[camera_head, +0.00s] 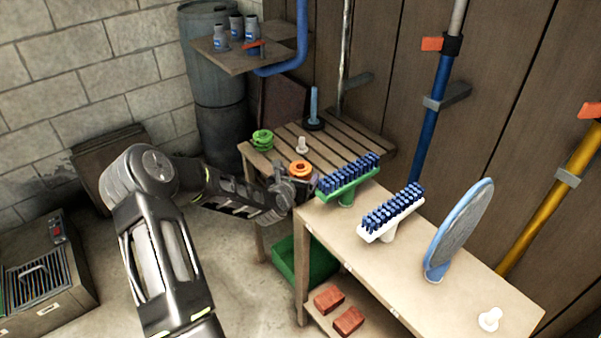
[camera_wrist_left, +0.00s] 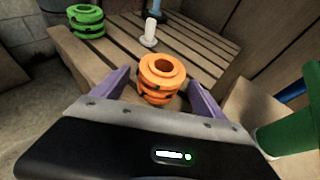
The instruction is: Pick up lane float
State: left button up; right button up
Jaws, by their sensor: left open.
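An orange lane float (camera_head: 300,168), a ringed spool shape with a hole in its top, stands on a slatted wooden table; it also shows in the left wrist view (camera_wrist_left: 159,76). A green float (camera_head: 262,139) of the same shape stands at the table's left edge and shows in the wrist view (camera_wrist_left: 86,20). My left gripper (camera_head: 297,183) is open. In the wrist view its two purple fingers (camera_wrist_left: 158,90) stand on either side of the orange float, apart from it. The arm partly hides the orange float's base in the head view. My right gripper is not in view.
A white peg (camera_head: 302,146) stands behind the orange float. A green brush (camera_head: 348,178) stands close right of my gripper on the workbench (camera_head: 372,255), with a white brush (camera_head: 392,214) beyond. A green crate (camera_head: 305,262) sits below. A small shelf (camera_head: 238,58) hangs above.

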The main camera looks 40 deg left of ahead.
pick_arm(q)
jog(key=x, duration=0.2)
jog(key=shift+w+a+f, duration=0.15)
jog(key=shift+w, duration=0.15)
jog(key=shift+c, duration=0.2)
jog(key=c, duration=1.4)
notch_tip(320, 180, up, 10)
dwell(0.7)
